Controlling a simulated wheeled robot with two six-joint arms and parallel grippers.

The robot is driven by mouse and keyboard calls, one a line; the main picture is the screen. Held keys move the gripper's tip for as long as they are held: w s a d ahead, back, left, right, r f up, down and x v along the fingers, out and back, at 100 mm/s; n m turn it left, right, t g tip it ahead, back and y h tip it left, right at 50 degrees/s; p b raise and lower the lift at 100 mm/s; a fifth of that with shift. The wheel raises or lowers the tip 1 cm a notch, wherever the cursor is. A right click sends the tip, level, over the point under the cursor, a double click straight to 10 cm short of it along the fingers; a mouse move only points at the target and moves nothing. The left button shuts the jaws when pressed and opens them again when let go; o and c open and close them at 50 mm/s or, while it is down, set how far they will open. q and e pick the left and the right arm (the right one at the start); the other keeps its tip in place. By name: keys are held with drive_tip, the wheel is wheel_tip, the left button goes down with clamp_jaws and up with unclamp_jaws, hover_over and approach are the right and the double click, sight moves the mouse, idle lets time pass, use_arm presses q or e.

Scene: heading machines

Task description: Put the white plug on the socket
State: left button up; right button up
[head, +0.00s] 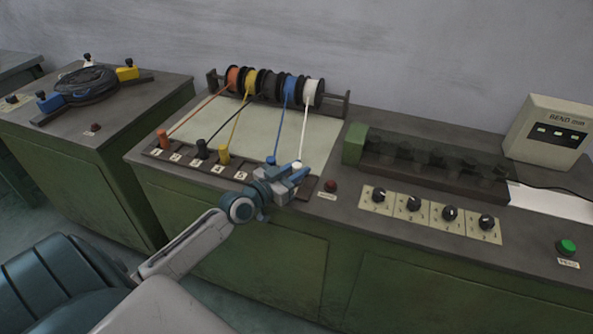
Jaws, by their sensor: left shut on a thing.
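The white plug (297,164) is at the right part of the brown socket strip, on the end of a white wire (305,130) that runs up to the white spool (313,92). My left gripper (290,178) is shut on the white plug, above the right end of the socket strip (152,151). The gripper hides the socket beneath it, so I cannot tell whether the plug is seated or held above. My right gripper is not in view.
Orange (163,138), black (201,149), yellow (223,153) and blue (270,160) plugs stand along the strip, with wires slanting up to the spool rack (346,104). A red button (331,185) and several knobs (414,203) lie to the right.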

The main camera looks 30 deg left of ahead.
use_arm(q)
drive_tip(key=o, duration=0.9)
drive_tip(key=shift+o, duration=0.5)
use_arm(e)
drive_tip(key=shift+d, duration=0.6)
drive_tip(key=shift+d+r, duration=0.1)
use_arm(q)
drive_tip(key=shift+r, duration=0.2)
drive_tip(key=p+v, duration=0.4)
drive_tip(key=v, duration=0.8)
drive_tip(key=shift+f, duration=0.2)
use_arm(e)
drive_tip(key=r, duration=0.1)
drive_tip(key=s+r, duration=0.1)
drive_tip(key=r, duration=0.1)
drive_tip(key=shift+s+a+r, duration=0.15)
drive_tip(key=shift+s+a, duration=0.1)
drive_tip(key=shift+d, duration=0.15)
